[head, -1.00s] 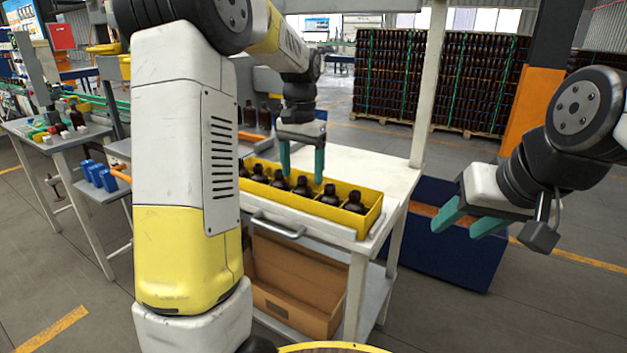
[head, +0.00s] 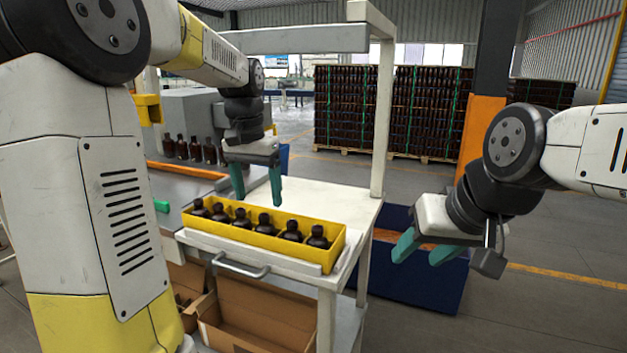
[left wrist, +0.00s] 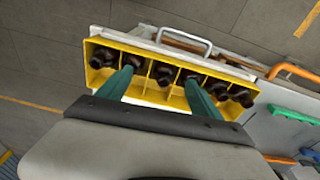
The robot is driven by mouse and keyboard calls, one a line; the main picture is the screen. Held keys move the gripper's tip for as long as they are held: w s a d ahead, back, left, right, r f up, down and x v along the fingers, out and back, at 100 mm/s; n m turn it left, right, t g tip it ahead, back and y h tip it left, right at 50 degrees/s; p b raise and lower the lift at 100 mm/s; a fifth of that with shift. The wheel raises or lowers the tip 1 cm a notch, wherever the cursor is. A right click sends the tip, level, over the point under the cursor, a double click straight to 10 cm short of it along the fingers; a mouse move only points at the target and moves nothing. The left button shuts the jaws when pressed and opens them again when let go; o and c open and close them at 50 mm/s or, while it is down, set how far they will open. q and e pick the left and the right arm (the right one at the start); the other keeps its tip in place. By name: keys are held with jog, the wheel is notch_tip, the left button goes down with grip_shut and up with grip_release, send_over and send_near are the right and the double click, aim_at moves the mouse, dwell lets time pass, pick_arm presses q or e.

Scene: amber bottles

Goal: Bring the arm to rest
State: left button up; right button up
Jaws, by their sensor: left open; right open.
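My left gripper (head: 256,187) is open above the yellow crate (head: 334,257), its teal fingers pointing down with nothing between them. In the left wrist view the fingers (left wrist: 158,90) show over the crate (left wrist: 152,92), which holds several dark amber bottles (left wrist: 164,74) in a row of compartments. The bottles in the crate (head: 265,223) stand upright in the head view. I cannot tell from the views how far the fingertips are above the crate. My right gripper (head: 422,250) is open and empty, at the right, away from the cart.
The crate stands on a white cart (head: 318,196) with a post and a front handle (head: 240,268). Cardboard boxes (head: 262,315) sit on its lower shelf. A blue bin (head: 405,283) is behind my right gripper. More bottles (head: 195,150) stand at the back left. Pallet stacks (head: 390,105) stand far back.

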pick_arm(q)
jog(key=s+d+n+t+h, duration=0.1)
jog(key=s+t, duration=0.4)
jog(key=s, duration=1.5)
jog(key=shift+d+f+n+h, duration=0.3)
jog(key=shift+d+f+n, duration=0.15)
jog(key=shift+n, duration=0.45)
